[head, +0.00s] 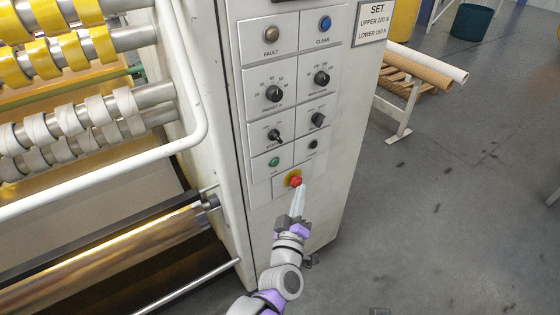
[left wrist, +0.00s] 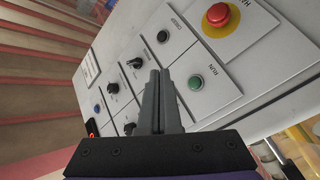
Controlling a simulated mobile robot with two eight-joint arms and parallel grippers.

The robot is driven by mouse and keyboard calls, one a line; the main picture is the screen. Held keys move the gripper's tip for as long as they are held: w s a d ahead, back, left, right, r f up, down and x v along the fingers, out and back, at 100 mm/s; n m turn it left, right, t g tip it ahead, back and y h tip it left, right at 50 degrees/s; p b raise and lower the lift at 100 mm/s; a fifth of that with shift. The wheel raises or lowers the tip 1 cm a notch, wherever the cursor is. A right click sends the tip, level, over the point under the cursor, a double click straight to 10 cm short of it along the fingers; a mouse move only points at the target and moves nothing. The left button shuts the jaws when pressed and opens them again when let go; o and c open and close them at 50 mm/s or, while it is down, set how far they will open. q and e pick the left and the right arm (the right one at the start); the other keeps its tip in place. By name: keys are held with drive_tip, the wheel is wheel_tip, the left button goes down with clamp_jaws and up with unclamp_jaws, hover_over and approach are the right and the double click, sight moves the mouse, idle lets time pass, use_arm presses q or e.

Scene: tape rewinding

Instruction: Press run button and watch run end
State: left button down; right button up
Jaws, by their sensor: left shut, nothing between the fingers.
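The green run button (head: 274,161) sits on the light grey control panel (head: 258,190), left of a black button. It shows larger in the left wrist view (left wrist: 196,82), with a RUN label beside it, unlit as far as I can tell. My left gripper (head: 301,187) is shut and empty. Its fingertips overlap the area just below the red stop button (head: 296,181) in the head view. In the left wrist view the closed fingers (left wrist: 160,74) point at the panel beside the green button, with no visible contact.
The red button stands on a yellow plate near the green one. Several dark knobs and a blue button (head: 324,23) are higher on the panel. Rollers with yellow and white tape rolls (head: 88,12) and a white rail (head: 120,165) lie left. Open grey floor (head: 460,200) lies right.

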sight(275, 163)
idle(0.3)
use_arm(q)
drive_tip(key=shift+a, duration=0.1)
drive_tip(key=w+a, duration=0.5)
drive_tip(key=w, duration=0.2)
idle(0.3)
drive_tip(key=shift+w+a, duration=0.1)
drive_tip(key=shift+w, duration=0.1)
idle(1.8)
drive_tip(key=shift+w+a, duration=0.2)
drive_tip(key=shift+w, duration=0.05)
drive_tip(key=shift+w+a, duration=0.2)
drive_tip(key=shift+w, duration=0.1)
idle(0.7)
drive_tip(key=shift+s, duration=0.1)
drive_tip(key=shift+s+d, duration=0.45)
drive_tip(key=shift+s, duration=0.1)
